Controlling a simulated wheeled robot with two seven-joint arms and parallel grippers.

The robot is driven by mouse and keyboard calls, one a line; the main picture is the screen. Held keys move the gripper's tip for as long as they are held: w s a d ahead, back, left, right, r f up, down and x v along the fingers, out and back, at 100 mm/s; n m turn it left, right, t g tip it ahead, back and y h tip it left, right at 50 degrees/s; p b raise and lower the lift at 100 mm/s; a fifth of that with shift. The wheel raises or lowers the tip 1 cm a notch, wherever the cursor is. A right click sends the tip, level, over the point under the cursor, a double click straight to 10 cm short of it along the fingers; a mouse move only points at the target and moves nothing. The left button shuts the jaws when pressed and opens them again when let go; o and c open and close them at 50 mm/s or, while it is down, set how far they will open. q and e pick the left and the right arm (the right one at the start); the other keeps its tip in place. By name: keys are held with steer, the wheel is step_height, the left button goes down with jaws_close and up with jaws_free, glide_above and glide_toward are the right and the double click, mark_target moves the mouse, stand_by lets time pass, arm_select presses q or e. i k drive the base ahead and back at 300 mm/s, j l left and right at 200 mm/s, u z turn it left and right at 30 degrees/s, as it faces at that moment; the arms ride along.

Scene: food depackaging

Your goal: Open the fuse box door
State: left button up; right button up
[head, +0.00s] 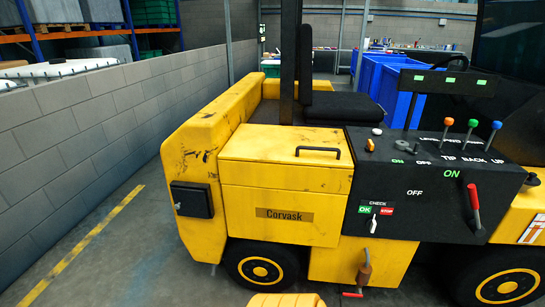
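A small black box (192,200) with a flat door is fixed low on the left end of the yellow vehicle; it looks like the fuse box. Its door appears closed, with a small light catch at its left edge. Beside it, a yellow compartment (280,200) marked "Corvask" has a black bar handle (318,152) on its closed lid. Neither of my grippers is in view.
A black control panel (430,185) with coloured levers and a red handle (474,205) is at the right. A grey block wall (70,140) runs along the left, with a floor strip between it and the vehicle. Blue bins (395,85) stand behind.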

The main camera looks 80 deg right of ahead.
mark_target(188, 202)
steer(key=z, duration=1.8)
